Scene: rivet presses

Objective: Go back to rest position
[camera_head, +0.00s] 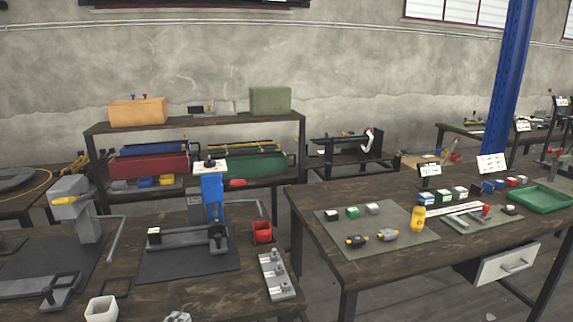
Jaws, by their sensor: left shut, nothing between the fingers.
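Only a small grey part of my left gripper (178,317) shows at the bottom edge, left of the middle. It is shut with nothing held, and the rest of it is cut off by the frame. It is in front of the left workbench (215,292), between a white cup (101,309) and a grey fixture block (276,277). I do not make out my right gripper.
A blue rivet press (213,196) stands on a dark mat, with a grey press (78,210) to its left. A red bin (262,231) sits near the bench's right edge. The right table (350,277) holds a yellow bottle (418,218) and a green tray (543,198).

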